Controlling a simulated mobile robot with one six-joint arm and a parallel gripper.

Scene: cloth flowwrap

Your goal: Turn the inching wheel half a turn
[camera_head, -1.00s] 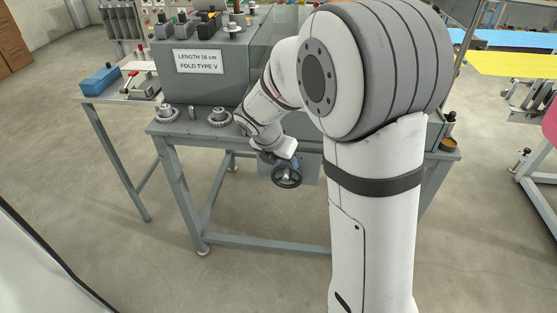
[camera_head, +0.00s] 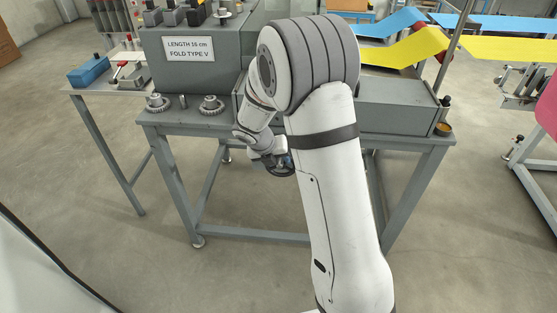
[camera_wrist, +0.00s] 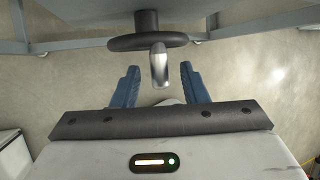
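The inching wheel is a dark wheel on the machine's front side; its rim (camera_wrist: 125,43) shows nearly edge-on in the wrist view, with a silver handle (camera_wrist: 160,70) standing out toward me. My gripper (camera_wrist: 160,66) is open, its two blue fingers on either side of the handle with a visible gap on each side. In the camera_head view the lower edge of the wheel (camera_head: 280,172) shows beside my gripper (camera_head: 287,160); my arm hides most of the rest.
The grey machine (camera_head: 185,65) with its sign stands on a grey table frame (camera_head: 300,233). Two metal gears (camera_head: 211,106) and a small post (camera_head: 183,101) lie on the table's left end. A blue box (camera_head: 89,72) sits on a side table. The floor in front is clear.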

